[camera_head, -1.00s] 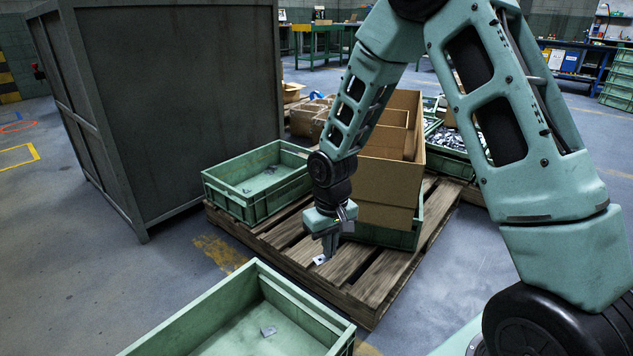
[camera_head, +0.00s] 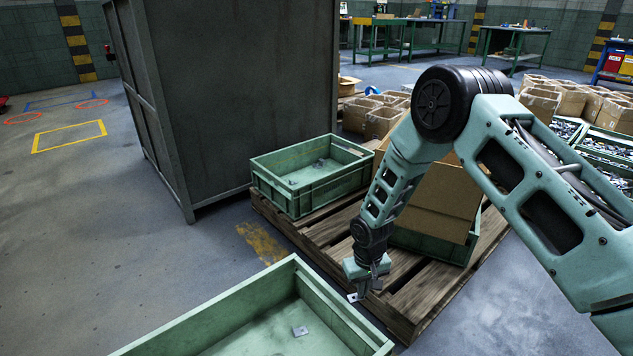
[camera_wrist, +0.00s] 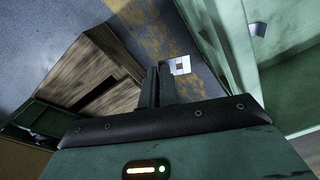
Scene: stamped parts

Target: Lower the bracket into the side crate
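My gripper (camera_head: 363,290) hangs above the floor gap between the pallet and the near green crate (camera_head: 290,268). Its fingers (camera_wrist: 163,72) are closed together on a small pale metal bracket (camera_head: 353,297). In the wrist view the bracket (camera_wrist: 180,66) sticks out sideways at the fingertips, with a dark cut-out in it. The near crate, at the side in the wrist view (camera_wrist: 222,40), stands to the right of the bracket, apart from it. Another small bracket (camera_head: 299,331) lies on that crate's floor, also visible in the wrist view (camera_wrist: 258,29).
A wooden pallet (camera_head: 410,312) bears a second green crate (camera_head: 285,190) with a small part in it. A crate with tall cardboard (camera_head: 440,210) stands beside my forearm. A dark cabinet (camera_head: 235,90) stands behind.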

